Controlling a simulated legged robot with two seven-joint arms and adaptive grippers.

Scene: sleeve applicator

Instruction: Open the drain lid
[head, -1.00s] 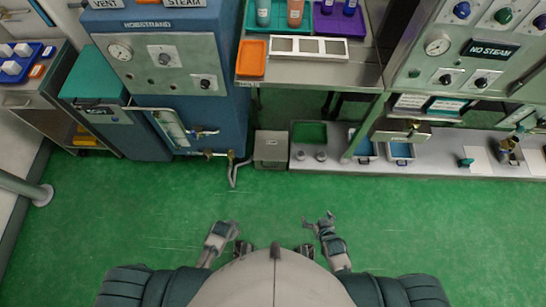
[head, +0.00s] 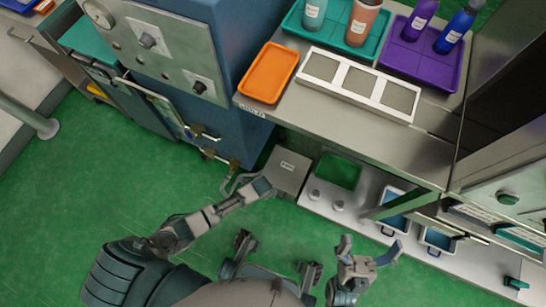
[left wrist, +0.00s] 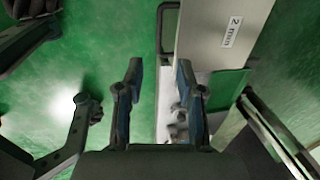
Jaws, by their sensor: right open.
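A small grey metal box (head: 288,172) with a flat, shut top and a small label stands on the floor beside the blue cabinet; I take its top as the drain lid. In the left wrist view its pale top (left wrist: 205,50) carries a label, and a dark bar-like loop (left wrist: 163,35) sits at its left edge. My left gripper (head: 262,188) reaches to the box's near left side in the head view. In the left wrist view its two fingers (left wrist: 160,85) are apart with nothing between them. My right gripper (head: 370,258) is open and empty, right of the box over the floor.
A low metal shelf (head: 330,205) with a green tray (head: 338,171) and small knobs adjoins the box on the right. The blue cabinet (head: 180,50) with valves and pipes stands left. A steel table (head: 340,125) overhangs behind. Green floor (head: 60,220) is clear at left.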

